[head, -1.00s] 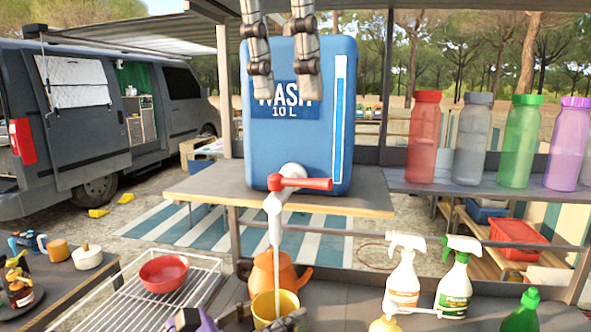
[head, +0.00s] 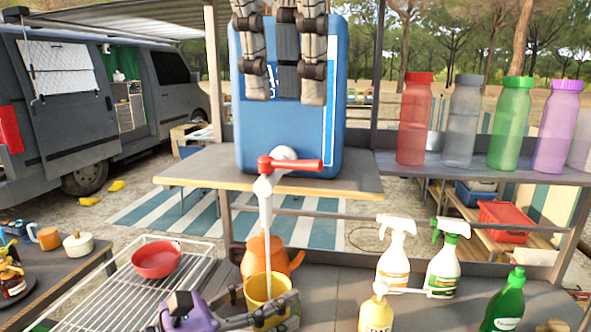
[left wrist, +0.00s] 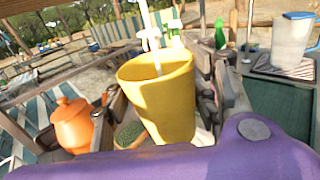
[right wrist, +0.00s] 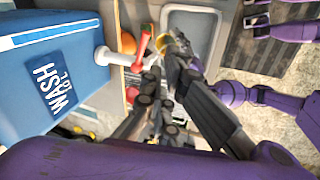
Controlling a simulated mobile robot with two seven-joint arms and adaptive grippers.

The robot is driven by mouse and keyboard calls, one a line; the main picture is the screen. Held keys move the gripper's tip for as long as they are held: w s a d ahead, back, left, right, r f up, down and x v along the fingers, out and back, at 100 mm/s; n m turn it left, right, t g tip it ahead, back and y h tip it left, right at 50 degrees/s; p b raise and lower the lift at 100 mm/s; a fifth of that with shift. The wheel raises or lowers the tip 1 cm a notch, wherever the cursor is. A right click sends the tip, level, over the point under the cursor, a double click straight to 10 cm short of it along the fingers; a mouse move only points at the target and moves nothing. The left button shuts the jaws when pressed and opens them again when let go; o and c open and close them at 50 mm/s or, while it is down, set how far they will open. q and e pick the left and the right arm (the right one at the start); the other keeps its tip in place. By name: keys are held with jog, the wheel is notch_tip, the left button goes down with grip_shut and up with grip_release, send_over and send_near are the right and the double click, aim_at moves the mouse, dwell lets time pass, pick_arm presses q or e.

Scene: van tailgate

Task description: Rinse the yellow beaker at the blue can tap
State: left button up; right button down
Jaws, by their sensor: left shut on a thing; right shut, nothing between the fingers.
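The blue can (head: 338,90), labelled WASH 10 L in the right wrist view (right wrist: 48,85), stands on a wooden shelf. Its white tap (head: 265,188) has a red lever (head: 300,165) lying sideways to the right. A pale stream runs from the spout into the upright yellow beaker (head: 258,288), also clear in the left wrist view (left wrist: 160,95). My left gripper (head: 266,308) is shut on the beaker, holding it under the spout. My right gripper (head: 283,92) is empty before the can's upper front, above the lever, apart from it in the head view.
An orange jug (head: 282,258) stands close behind the beaker. A red bowl (head: 157,260) sits on a wire rack at left. Spray bottles (head: 394,255), a soap bottle (head: 376,312) and a green bottle (head: 505,305) stand right. Coloured bottles (head: 415,120) line the right shelf.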

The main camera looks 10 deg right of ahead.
aim_at(300, 163)
jog(key=s+f+m+t+y, duration=0.1)
jog(key=s+f+m+t, duration=0.2)
jog(key=s, duration=0.4)
pick_arm(q)
jog(key=shift+s, duration=0.1)
pick_arm(e)
jog(key=shift+t, duration=0.7)
jog(key=x, duration=0.3)
jog(key=w+r+x, duration=0.1)
jog(key=x, duration=0.3)
jog(key=w+d+x, duration=0.1)
jog(key=x, duration=0.2)
jog(key=shift+w, duration=0.2)
jog(key=shift+w+d+r, duration=0.1)
jog(key=shift+w+d, duration=0.25)
jog(key=shift+d, duration=0.05)
